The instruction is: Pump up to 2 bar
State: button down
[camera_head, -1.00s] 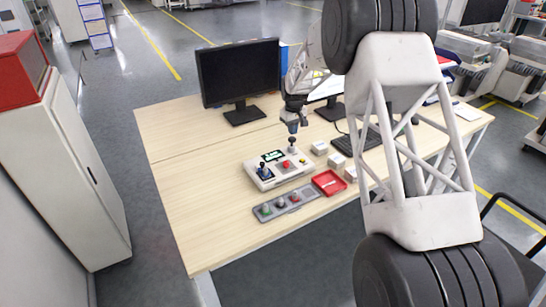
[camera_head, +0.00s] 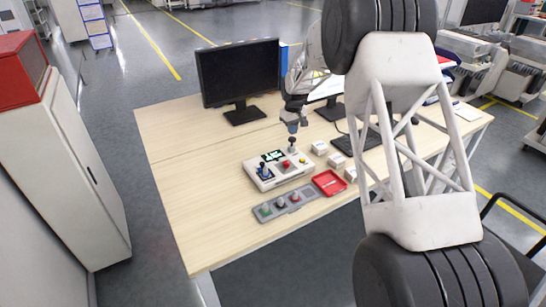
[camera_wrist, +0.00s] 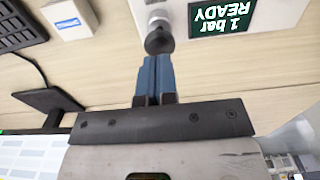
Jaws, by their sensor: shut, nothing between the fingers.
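The control box (camera_head: 275,179) is a pale box on the desk with a small display (camera_head: 272,155), a blue-topped lever (camera_head: 264,171), a red button (camera_head: 286,164) and a yellow button. A dark round-topped knob (camera_head: 292,143) stands at its back right. In the wrist view the display (camera_wrist: 220,16) reads "1 bar READY", upside down. My gripper (camera_head: 292,128) is shut and empty above the knob. In the wrist view the blue fingertips (camera_wrist: 156,62) are right by the knob's dark ball (camera_wrist: 159,39); I cannot tell whether they touch.
A grey button strip (camera_head: 285,204) and a red tray (camera_head: 329,183) lie in front of the box. Several small white boxes (camera_head: 319,148) stand to its right. A monitor (camera_head: 240,75) and a keyboard (camera_head: 357,141) are behind. The desk's left side is clear.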

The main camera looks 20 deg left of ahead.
aim_at(292, 138)
jog(key=shift+f, duration=0.3)
jog(key=shift+f, duration=1.8)
jog(key=shift+r, duration=1.45)
jog(key=shift+d+r, duration=0.1)
